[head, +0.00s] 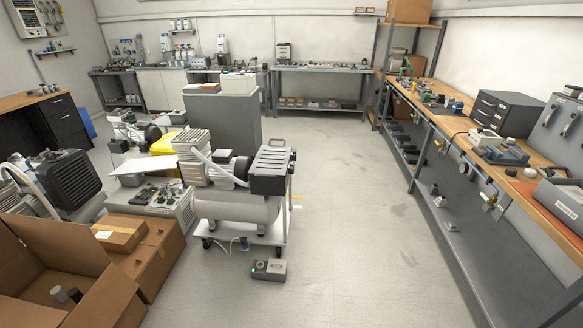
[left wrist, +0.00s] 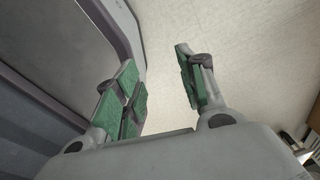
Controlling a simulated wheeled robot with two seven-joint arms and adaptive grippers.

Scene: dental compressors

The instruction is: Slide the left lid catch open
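A compressor (head: 235,205) stands on a small wheeled cart in the middle of the head view, with a pale tank below. A dark ribbed box (head: 270,172) sits at its right end; I cannot make out a lid catch on it at this size. My left gripper (left wrist: 156,60) shows only in the left wrist view. Its green-padded fingers are spread apart with nothing between them. No compressor or catch is recognisable in that view. Neither gripper appears in the head view, and my right gripper is not seen at all.
A small grey box (head: 268,270) lies on the floor before the cart. A long workbench (head: 455,124) with tools and cases runs along the right. The floor (head: 350,230) between cart and bench is clear.

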